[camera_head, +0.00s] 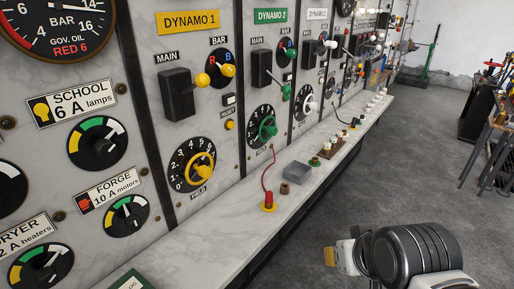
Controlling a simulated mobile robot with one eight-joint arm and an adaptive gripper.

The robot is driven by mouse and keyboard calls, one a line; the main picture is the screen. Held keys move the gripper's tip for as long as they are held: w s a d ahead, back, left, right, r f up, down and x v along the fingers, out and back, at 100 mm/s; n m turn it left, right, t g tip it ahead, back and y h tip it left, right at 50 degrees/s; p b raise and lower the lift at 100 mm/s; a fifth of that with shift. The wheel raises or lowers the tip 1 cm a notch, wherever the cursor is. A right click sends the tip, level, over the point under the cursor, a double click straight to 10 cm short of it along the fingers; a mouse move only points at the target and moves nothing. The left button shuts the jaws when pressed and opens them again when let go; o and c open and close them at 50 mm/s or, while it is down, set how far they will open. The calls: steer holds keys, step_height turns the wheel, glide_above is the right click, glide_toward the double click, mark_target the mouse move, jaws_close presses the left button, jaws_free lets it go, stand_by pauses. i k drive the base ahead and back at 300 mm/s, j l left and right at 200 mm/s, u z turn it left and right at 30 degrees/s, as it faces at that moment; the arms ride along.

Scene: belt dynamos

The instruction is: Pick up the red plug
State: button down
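The red plug (269,198) stands upright on the marble ledge (236,228), in a yellow-rimmed base (269,208). A thin red cord (265,175) rises from it to the panel under the DYNAMO 2 field dial. My gripper (341,258) is at the lower right, out over the floor beyond the ledge edge. It is apart from the plug, to its right and lower in the picture. The arm's round dark joint partly hides it, and I cannot make out its fingers.
A grey box (296,171), a brown socket (284,188) and a wooden block with red and white terminals (330,150) sit farther along the ledge. Dynamo switches and dials line the panel behind. The grey floor (418,165) at right is open, with a cluttered bench (498,125) beyond.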

mark_target(268, 200)
steer(key=i+l+u, duration=0.85)
steer(key=l+u, duration=0.15)
